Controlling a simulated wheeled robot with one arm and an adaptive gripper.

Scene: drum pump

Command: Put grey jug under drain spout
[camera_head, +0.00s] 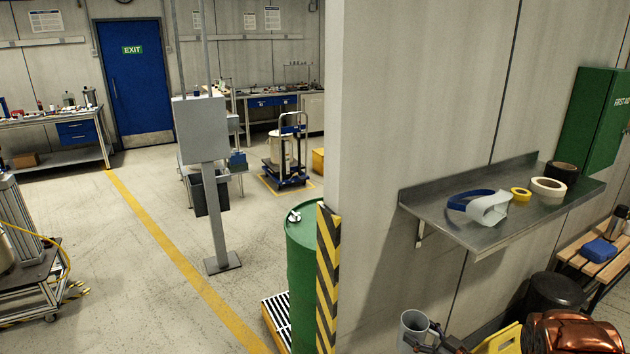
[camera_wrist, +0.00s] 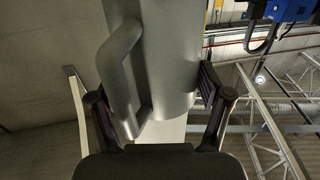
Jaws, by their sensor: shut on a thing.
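The grey jug (camera_head: 413,327) is held at the bottom of the head view, in front of the wall panel and well off the floor. My gripper (camera_head: 432,343) is partly cut off there, with its fingers at the jug. In the wrist view the jug (camera_wrist: 172,55) fills the upper middle, its handle on the left side. The fingers of my gripper (camera_wrist: 160,108) are on both sides of the jug, shut on it. The green drum (camera_head: 303,285) stands left of the jug, partly hidden by the wall end. I cannot make out a drain spout on it.
The wall end with a striped yellow-black guard (camera_head: 328,280) stands between drum and jug. A steel shelf (camera_head: 480,235) with tape rolls and a face shield juts out on the right. A grey post (camera_head: 214,215) stands left; the floor around the yellow line is clear.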

